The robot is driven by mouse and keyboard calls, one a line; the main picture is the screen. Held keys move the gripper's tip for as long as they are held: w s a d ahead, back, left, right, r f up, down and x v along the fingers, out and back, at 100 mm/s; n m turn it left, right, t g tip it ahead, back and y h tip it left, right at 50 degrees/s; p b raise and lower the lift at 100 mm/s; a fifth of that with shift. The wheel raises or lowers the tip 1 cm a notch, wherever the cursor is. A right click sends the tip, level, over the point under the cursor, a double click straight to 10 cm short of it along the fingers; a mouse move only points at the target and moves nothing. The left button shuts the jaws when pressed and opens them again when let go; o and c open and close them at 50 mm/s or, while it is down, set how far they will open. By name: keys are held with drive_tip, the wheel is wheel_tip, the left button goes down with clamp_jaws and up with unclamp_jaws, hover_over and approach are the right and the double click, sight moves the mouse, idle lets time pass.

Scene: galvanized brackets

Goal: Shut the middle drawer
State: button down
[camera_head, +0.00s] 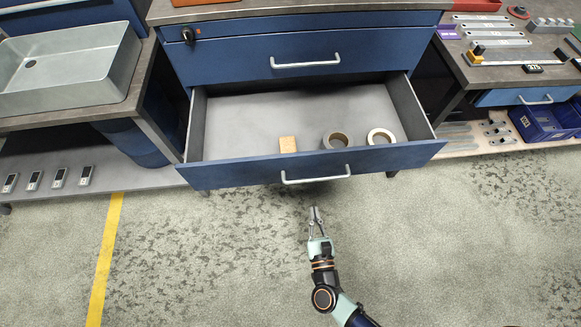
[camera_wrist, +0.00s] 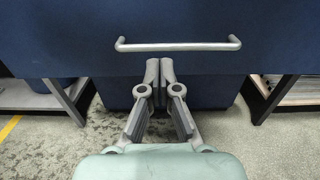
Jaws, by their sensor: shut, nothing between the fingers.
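The open blue drawer (camera_head: 230,172) is pulled far out of the cabinet in the head view. Its silver bar handle (camera_head: 316,176) runs across the front panel and also shows in the wrist view (camera_wrist: 178,46). Inside lie a small tan block (camera_head: 288,144), a grey roll (camera_head: 335,140) and a pale roll (camera_head: 380,136). My gripper (camera_head: 314,208) is shut and empty in front of the drawer, below the handle in the picture. In the wrist view, its fingertips (camera_wrist: 160,64) overlap the drawer front just below the handle. Whether they touch it, I cannot tell.
A closed blue drawer (camera_head: 250,62) with its own handle sits above. A metal sink (camera_head: 75,65) stands on the left bench. A right bench (camera_head: 462,62) holds metal parts, with blue bins (camera_head: 540,124) below. The floor (camera_head: 220,260) in front is clear.

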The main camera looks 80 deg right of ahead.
drive_tip(key=b, duration=0.3)
approach(308, 166)
drive_tip(key=x, duration=0.7)
drive_tip(key=shift+d+r, duration=0.15)
drive_tip(key=shift+w+d, duration=0.1)
